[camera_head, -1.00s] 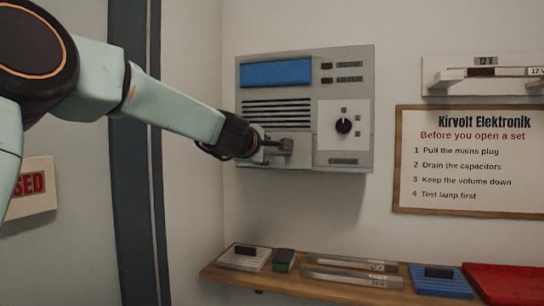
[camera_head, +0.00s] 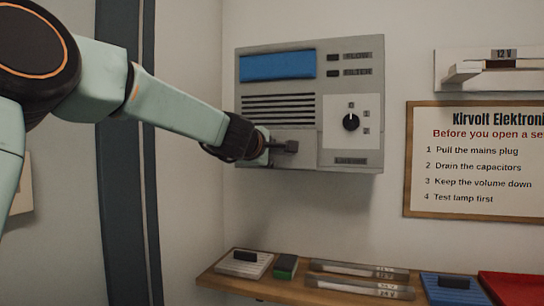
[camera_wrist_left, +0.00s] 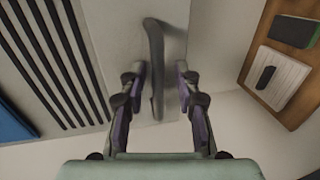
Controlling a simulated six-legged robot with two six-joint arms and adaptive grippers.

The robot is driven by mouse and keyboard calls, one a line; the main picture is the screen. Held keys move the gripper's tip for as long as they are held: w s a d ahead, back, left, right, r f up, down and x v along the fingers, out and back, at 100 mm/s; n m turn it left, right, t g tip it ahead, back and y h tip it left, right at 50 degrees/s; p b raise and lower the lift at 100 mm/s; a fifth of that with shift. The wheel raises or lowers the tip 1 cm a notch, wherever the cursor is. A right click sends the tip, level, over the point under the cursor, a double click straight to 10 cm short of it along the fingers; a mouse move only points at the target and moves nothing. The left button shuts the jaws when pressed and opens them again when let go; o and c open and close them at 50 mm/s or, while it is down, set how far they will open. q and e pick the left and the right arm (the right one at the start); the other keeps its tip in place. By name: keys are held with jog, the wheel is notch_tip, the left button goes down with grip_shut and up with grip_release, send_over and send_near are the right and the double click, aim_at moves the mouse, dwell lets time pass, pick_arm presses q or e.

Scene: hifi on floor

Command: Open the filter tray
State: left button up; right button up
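A grey wall unit (camera_head: 300,158) carries a blue panel, dark vent slots and a plate with a black knob (camera_head: 351,122). One of its small labels reads FILTER. A dark grey handle (camera_head: 287,146) sits low on its front, below the slots; I take it for the filter tray's handle. My left gripper (camera_head: 270,147) is at that handle. In the left wrist view the handle (camera_wrist_left: 155,55) lies between the two open fingers (camera_wrist_left: 157,88), with gaps beside it and no clear grip. The tray's outline is largely hidden by the gripper. My right gripper is out of view.
A wooden shelf (camera_head: 225,281) below holds several small modules and bars, with a red item (camera_head: 510,288) at its right. A notice board (camera_head: 470,160) and a white rack (camera_head: 450,84) are on the wall to the right.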

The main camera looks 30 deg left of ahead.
pick_arm(q)
jog(key=shift+s+a, duration=0.15)
jog(key=shift+s, duration=0.05)
jog(key=shift+s+r, duration=0.2)
jog(key=shift+w+d, duration=0.1)
jog(key=shift+d, duration=0.2)
jog(key=shift+w+f, duration=0.1)
jog(key=shift+w, duration=0.2)
jog(key=c, duration=0.3)
jog(key=shift+s+a, duration=0.1)
jog(key=c, duration=0.3)
jog(key=shift+s, duration=0.25)
grip_shut()
jog(key=shift+w, duration=0.25)
jog(key=shift+s, duration=0.1)
